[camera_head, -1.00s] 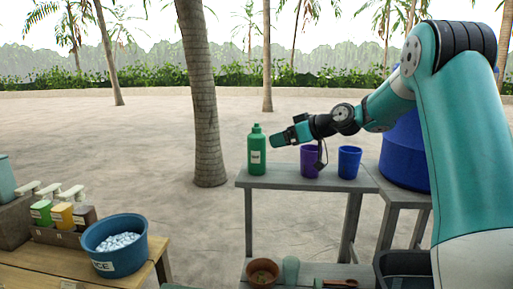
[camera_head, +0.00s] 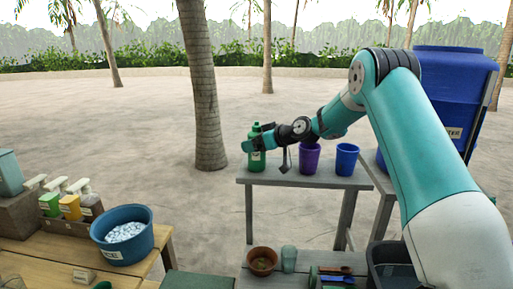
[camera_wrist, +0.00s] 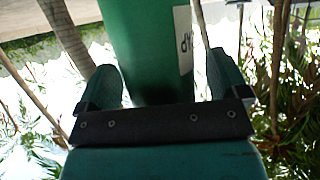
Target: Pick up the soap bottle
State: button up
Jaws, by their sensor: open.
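The soap bottle (camera_head: 257,161) is green with a pale label and stands upright at the left end of the grey raised shelf (camera_head: 315,182). My gripper (camera_head: 250,145) is at the bottle's upper part and covers some of it in the head view. In the wrist view, the green bottle (camera_wrist: 150,45) fills the space between the two fingers of my gripper (camera_wrist: 163,75), one finger on each side. The gripper is open. Whether either finger touches the bottle cannot be told.
A purple cup (camera_head: 309,160) and a blue cup (camera_head: 346,160) stand right of the bottle, under my arm. A large blue container (camera_head: 450,95) is at the right. A blue ice tub (camera_head: 122,240) and spray bottles (camera_head: 72,205) are on the wooden table at left.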

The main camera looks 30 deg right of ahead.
jog(key=shift+c, duration=0.2)
jog(key=c, duration=1.1)
jog(key=shift+c, duration=0.5)
jog(key=shift+r, duration=0.15)
